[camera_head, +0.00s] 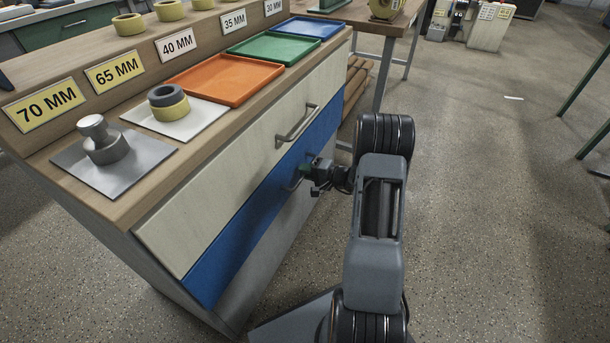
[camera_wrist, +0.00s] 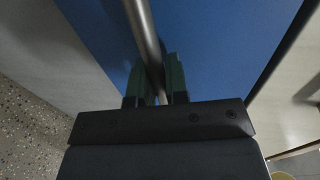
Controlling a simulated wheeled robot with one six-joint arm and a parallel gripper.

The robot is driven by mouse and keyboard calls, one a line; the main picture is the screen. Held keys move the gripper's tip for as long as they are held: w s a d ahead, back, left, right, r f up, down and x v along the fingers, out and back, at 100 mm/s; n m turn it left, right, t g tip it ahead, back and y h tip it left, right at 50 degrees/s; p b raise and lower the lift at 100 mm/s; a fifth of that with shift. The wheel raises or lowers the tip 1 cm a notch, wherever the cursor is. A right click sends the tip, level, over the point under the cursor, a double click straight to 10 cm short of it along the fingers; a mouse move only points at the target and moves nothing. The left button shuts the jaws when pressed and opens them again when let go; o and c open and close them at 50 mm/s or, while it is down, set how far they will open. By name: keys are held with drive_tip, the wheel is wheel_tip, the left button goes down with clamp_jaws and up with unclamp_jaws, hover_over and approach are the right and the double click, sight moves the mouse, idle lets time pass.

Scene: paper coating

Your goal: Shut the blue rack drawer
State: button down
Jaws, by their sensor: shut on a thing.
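The blue rack drawer (camera_head: 225,250) is in the side of the wooden rack, below a cream drawer (camera_head: 215,212). Its front looks about level with the cream front above it; I cannot tell whether a small gap is left. My gripper (camera_head: 308,175) is at the blue drawer's metal handle, toward the far end of the front. In the wrist view the blue front (camera_wrist: 215,45) fills the middle, and the handle bar (camera_wrist: 143,35) runs between the two green fingers of my gripper (camera_wrist: 160,85). The fingers are shut on the bar.
The cream drawer's handle (camera_head: 297,127) sticks out just above my gripper. Orange (camera_head: 225,78), green (camera_head: 275,48) and blue (camera_head: 308,27) trays lie on the rack top, with ring-shaped parts and size labels.

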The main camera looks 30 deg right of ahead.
drive_tip(key=c, duration=1.1)
unclamp_jaws()
drive_tip(key=shift+a, duration=0.1)
drive_tip(key=shift+c, duration=0.2)
drive_tip(key=p+v, duration=0.3)
drive_tip(key=v, duration=1)
drive_tip(key=shift+s+d, duration=0.25)
drive_tip(key=shift+s, duration=0.05)
drive_tip(key=shift+r, duration=0.1)
